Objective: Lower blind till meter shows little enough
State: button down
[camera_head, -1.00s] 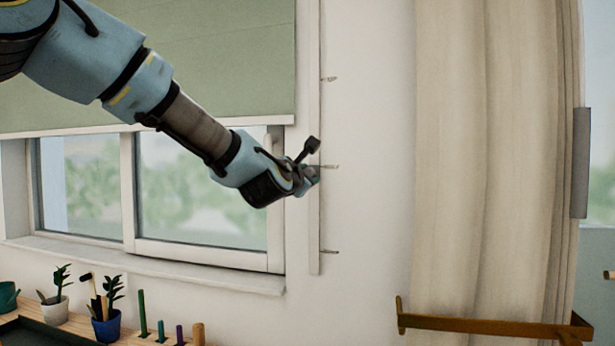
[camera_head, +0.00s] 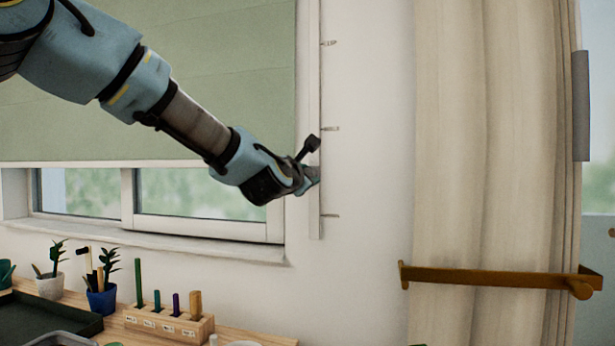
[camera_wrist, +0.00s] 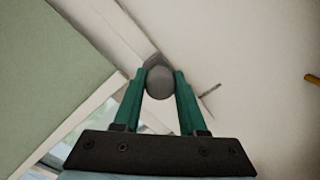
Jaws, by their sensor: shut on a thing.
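The green blind (camera_head: 200,115) covers most of the window (camera_head: 190,200) in the head view. Its bottom edge hangs a little above the lower frame, leaving a low strip of glass bare. My gripper (camera_head: 312,178) is at the narrow white rail (camera_head: 315,215) right of the window, between the middle and lowest marks. In the wrist view, the green fingers of my gripper (camera_wrist: 160,88) are shut on a grey round knob (camera_wrist: 160,82) in front of the rail. The blind's edge (camera_wrist: 50,80) is at left there. I see no meter in either view.
Below the window a wooden bench holds potted plants (camera_head: 103,295), a peg block (camera_head: 170,322) and a dark tray (camera_head: 45,318). A cream curtain (camera_head: 490,150) hangs at right, with a brass bar (camera_head: 490,277) across it. The wall between rail and curtain is clear.

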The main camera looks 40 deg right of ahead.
jog(key=shift+c, duration=2.3)
grip_release()
jog(key=shift+a, duration=0.1)
jog(key=b+v, duration=0.1)
jog(key=v, duration=0.9)
jog(key=shift+s+a+b, duration=0.25)
jog(key=shift+b, duration=0.15)
jog(key=w+a+f+m+y+p, duration=0.1)
jog(key=w+a+f+m+y, duration=0.35)
jog(key=w+a+f, duration=0.4)
jog(key=w+a+f+m+y+p, duration=0.25)
jog(key=w+a+f+y, duration=0.3)
jog(key=a+f, duration=0.65)
jog(key=s+a+f+m+g+y, duration=0.2)
jog(key=s+a+f+m+g, duration=0.1)
jog(key=a, duration=1)
jog(key=s+a+f+m+g+y+p, duration=0.1)
jog(key=s+a+f+m+g+y, duration=0.2)
jog(key=a, duration=1.1)
jog(key=s+f+m+g, duration=0.1)
jog(key=s+f+m, duration=0.2)
jog(key=s+f, duration=0.1)
jog(key=shift+a, duration=0.25)
